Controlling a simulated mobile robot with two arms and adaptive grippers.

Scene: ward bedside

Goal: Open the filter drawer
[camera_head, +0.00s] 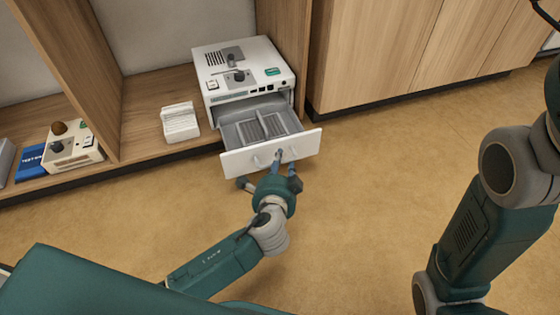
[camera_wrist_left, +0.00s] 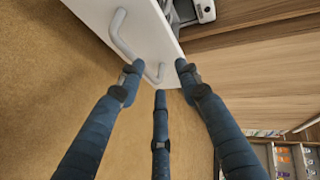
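The filter drawer (camera_head: 270,153) is pulled well out of the white device (camera_head: 242,68) on the low shelf. Its inside shows, with two grey ribbed panels. The drawer front carries a light grey bar handle (camera_head: 266,160); the handle also shows in the left wrist view (camera_wrist_left: 124,38). My left gripper (camera_head: 275,172) is in front of the drawer front. Its dark blue fingers are spread, and in the left wrist view (camera_wrist_left: 159,75) one end of the handle lies between their tips. I see no finger closed on the handle. My right gripper is out of view; only its arm shows at right.
A white ribbed block (camera_head: 180,122) stands on the shelf left of the device. Farther left are a smaller beige device (camera_head: 75,150) and a blue box (camera_head: 30,163). Wooden cabinets (camera_head: 380,50) line the back right. The floor before the drawer is clear.

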